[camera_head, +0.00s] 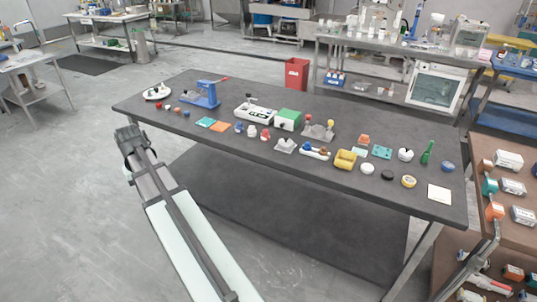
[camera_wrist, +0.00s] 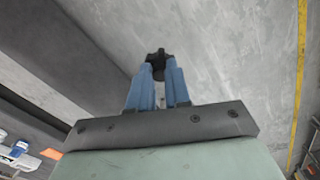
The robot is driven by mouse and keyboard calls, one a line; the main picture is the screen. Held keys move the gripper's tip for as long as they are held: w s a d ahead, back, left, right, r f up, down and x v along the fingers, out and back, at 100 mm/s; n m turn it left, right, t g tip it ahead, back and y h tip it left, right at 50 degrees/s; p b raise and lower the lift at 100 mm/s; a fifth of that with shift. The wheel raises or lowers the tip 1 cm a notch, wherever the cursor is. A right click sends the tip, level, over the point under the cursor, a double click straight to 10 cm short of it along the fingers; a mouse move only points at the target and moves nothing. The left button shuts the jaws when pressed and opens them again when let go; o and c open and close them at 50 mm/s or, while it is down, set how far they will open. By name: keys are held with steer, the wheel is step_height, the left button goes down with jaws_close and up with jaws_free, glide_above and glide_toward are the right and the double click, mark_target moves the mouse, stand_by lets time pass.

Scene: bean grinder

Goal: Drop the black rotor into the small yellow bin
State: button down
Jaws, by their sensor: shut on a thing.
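My gripper (camera_wrist: 158,74) shows in the wrist view with two blue fingers shut on a small black part, the black rotor (camera_wrist: 158,56). The rotor sticks out past the fingertips, with its lower part between them. Grey floor lies behind it. The small yellow bin (camera_head: 345,159) stands on the dark table (camera_head: 285,170) near its front edge, right of the middle, in the head view. The bin does not show in the wrist view.
Around the bin are a white round piece (camera_head: 367,169), a black disc (camera_head: 388,175), a teal block (camera_head: 381,152) and a blue-and-white part (camera_head: 315,151). A green box (camera_head: 288,120) and a blue press (camera_head: 203,93) stand farther left.

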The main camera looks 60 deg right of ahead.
steer(key=s+d+r+m, duration=0.1)
steer(key=s+d+m, duration=0.1)
steer(key=s+d, duration=0.6)
steer(key=s+d+r+m, duration=0.15)
steer(key=s+d, duration=0.35)
steer(key=d, duration=0.7)
steer(key=s+d+r+m, duration=0.1)
steer(key=s+d+m, duration=0.2)
steer(key=s+d, duration=0.5)
steer(key=s+d+r+n, duration=0.4)
steer(key=s+d+n, duration=0.1)
steer(key=s+d, duration=0.8)
steer(key=s+d+r+n, duration=0.4)
steer(key=s+d+n, duration=0.2)
steer(key=s+d, duration=0.7)
steer(key=s, duration=0.4)
steer(key=shift+d+r, duration=0.15)
steer(key=shift+d, duration=0.2)
